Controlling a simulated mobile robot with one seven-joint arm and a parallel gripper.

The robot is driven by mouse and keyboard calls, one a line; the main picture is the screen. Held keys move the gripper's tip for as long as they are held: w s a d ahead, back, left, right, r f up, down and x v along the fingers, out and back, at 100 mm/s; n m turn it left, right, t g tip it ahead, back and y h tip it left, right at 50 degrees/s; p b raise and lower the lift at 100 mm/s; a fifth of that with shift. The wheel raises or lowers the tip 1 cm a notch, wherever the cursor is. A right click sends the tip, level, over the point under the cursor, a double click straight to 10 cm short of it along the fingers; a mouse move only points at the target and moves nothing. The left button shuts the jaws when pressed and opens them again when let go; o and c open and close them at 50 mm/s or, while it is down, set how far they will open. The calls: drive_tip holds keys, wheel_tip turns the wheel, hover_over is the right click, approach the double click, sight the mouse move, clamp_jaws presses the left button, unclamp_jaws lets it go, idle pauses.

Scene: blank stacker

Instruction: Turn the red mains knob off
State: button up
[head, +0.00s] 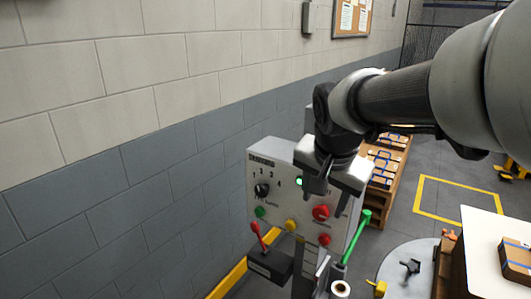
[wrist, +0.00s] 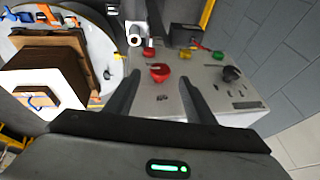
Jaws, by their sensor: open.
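The red mains knob (head: 321,212) sits on the right part of the light grey control panel (head: 278,160) in the head view. In the wrist view the red knob (wrist: 160,72) shows just beyond my fingertips, between their lines. My gripper (head: 324,200) is open in front of the panel, its two fingers apart and nothing between them. It also shows in the wrist view (wrist: 160,82). The knob appears free of the fingers, but I cannot tell the exact gap.
The panel also bears a black selector knob (head: 261,190), a green button (head: 260,212), a yellow button (head: 291,225) and a red button (head: 324,239). A red-tipped lever (head: 257,236) and a green-handled lever (head: 357,236) stand nearby. A block wall is at left.

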sight(321, 210)
drive_tip(key=x, duration=0.5)
drive_tip(key=c, duration=1.1)
